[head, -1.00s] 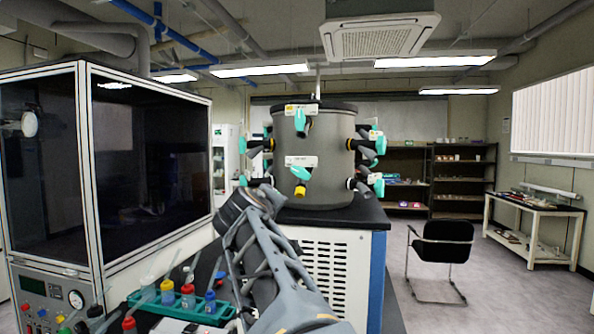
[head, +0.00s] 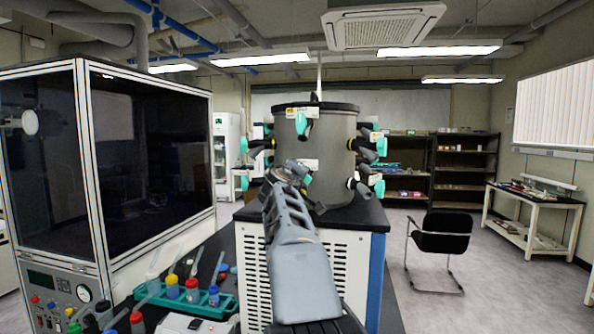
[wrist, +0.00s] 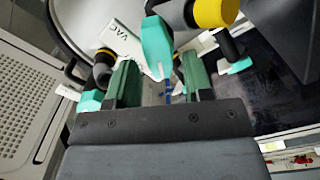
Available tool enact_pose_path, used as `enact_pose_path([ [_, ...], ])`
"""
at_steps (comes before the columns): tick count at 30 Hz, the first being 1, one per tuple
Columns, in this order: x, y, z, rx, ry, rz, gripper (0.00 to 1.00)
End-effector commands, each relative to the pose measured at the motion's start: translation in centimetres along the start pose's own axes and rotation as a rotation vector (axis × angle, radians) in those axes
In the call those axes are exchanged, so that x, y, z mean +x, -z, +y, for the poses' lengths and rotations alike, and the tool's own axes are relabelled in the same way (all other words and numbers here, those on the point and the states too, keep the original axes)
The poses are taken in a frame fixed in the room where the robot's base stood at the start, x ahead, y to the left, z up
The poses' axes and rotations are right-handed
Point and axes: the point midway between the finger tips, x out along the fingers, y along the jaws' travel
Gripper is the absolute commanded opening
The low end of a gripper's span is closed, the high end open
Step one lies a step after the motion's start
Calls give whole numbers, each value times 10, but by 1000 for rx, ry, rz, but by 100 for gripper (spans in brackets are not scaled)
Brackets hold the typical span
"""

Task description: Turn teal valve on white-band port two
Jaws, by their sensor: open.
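The grey drum (head: 335,150) carries several black ports with teal valves. One upper front teal valve (head: 301,123) hangs below a white label. A lower front teal valve (head: 303,172) shows just above my arm's end, which hides most of its port. In the wrist view, my gripper (wrist: 160,82) is open, its green fingers apart. A teal valve (wrist: 156,48) lies just ahead of the gap between them, beside a white "VAC" label (wrist: 122,38). A port with a yellow band (wrist: 217,11) is above right. I cannot make out a white band.
More teal valves stick out at the drum's left (head: 243,145) and right (head: 381,146). In the wrist view, another teal valve (wrist: 90,100) sits close to the left finger. A glass-fronted cabinet (head: 150,160) and a green bottle rack (head: 205,302) stand left; a black chair (head: 440,235) stands right.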

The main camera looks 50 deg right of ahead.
Motion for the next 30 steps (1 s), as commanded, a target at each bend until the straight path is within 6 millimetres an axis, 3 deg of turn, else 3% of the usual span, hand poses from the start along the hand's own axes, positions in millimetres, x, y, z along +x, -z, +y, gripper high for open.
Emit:
enact_pose_path([
  [6, 11, 0, 0, 0, 0, 0, 47],
  [15, 12, 0, 0, 1, 0, 1, 47],
  [30, 12, 0, 0, 1, 0, 0, 0],
])
